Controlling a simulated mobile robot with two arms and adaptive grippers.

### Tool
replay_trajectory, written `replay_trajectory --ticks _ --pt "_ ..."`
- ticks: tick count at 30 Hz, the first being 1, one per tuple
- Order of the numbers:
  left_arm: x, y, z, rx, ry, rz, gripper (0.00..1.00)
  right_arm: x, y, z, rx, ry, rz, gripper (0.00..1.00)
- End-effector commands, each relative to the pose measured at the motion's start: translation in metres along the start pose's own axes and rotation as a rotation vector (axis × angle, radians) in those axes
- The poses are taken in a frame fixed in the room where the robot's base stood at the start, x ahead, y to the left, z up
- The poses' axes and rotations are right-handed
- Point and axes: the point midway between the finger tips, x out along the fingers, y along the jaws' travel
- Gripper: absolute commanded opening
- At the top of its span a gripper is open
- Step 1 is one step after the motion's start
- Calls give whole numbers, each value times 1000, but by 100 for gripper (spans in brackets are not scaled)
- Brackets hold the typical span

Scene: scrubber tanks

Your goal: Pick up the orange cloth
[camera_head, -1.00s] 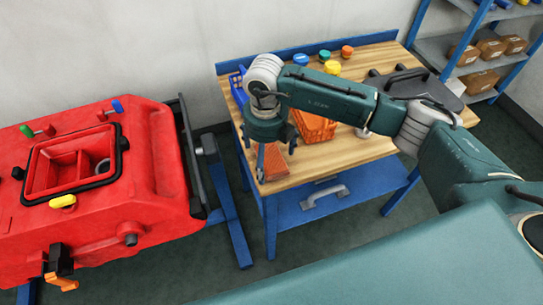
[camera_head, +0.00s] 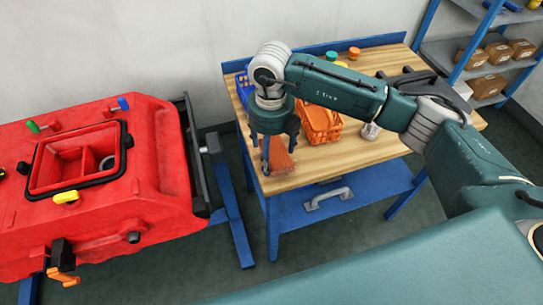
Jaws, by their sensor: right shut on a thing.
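The orange cloth (camera_head: 281,158) is at the front left of the wooden workbench top (camera_head: 340,160), below my right gripper. My right gripper (camera_head: 267,170) points down and is shut on the cloth at its left side. The fingers hide part of the cloth, and I cannot tell whether it is clear of the bench top. My left gripper is not in view.
An orange basket (camera_head: 319,122) stands just right of the cloth. A blue bin (camera_head: 243,88) is partly behind my arm. A dark case (camera_head: 415,82) lies at the right. The red scrubber tank (camera_head: 140,200) stands left of the bench. The bench's front right is clear.

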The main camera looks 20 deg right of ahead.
Motion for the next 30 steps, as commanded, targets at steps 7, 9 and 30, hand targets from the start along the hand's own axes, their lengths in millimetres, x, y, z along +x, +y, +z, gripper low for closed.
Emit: replay_trajectory --ticks 7,9,30 --pt "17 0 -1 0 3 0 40 -64 0 2 -1 -10 2 54" --pt "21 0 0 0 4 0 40 -85 0 2 -1 -9 1 54" --pt "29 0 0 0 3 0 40 -176 0 0 1 0 0 54"
